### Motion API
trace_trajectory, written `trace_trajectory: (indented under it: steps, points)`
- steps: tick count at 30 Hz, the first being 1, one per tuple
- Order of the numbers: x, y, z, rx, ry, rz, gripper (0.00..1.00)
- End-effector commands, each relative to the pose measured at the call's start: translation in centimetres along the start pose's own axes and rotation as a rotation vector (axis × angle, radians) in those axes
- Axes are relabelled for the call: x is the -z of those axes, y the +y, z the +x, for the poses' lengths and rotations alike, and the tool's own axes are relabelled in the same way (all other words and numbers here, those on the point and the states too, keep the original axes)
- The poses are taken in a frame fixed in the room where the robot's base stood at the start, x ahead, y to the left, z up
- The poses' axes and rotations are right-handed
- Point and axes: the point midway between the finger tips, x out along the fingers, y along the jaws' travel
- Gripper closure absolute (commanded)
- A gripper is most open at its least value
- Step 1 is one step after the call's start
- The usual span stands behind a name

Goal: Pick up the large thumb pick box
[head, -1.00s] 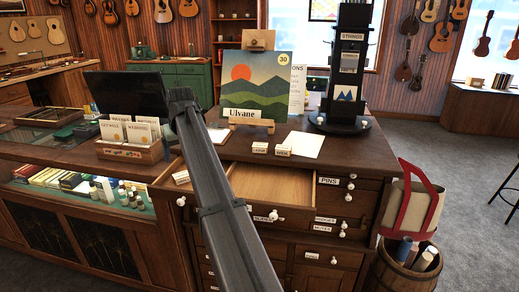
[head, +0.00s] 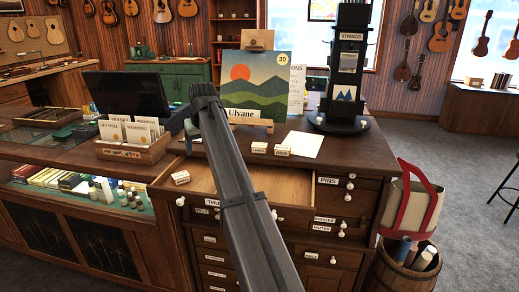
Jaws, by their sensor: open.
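An open drawer (head: 285,184) at the front of the wooden counter has a label beginning "THU", partly covered by my arm. A small pale box (head: 180,177) sits at the drawer's left side. Two similar small boxes stand on the countertop, one on the left (head: 259,147) and one on the right (head: 282,151); their lettering is too small to read surely. My gripper (head: 190,128) shows only in part at the left of my arm, above the countertop behind the drawer. It is open, apart from these boxes; its fingertips are mostly hidden.
A card rack (head: 130,150) and a dark monitor (head: 125,93) stand left of my arm. The "Ulvane" picture (head: 252,85) stands behind the drawer. A black strings tower (head: 345,75) stands at the right. A white paper (head: 304,145) lies flat beside the boxes.

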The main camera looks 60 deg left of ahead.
Motion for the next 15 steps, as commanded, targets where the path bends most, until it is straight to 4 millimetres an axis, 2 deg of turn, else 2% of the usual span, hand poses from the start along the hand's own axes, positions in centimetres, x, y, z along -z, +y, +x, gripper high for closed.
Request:
trace_trajectory:
  steps: [1, 3, 15]
  points:
    - [0.4, 2.7, -0.5, -0.011, 0.004, 0.024, 0.26]
    - [1.1, 5.8, -1.1, -0.023, 0.008, 0.051, 0.26]
    - [5.4, 19.6, -4.1, -0.077, -0.025, 0.132, 0.26]
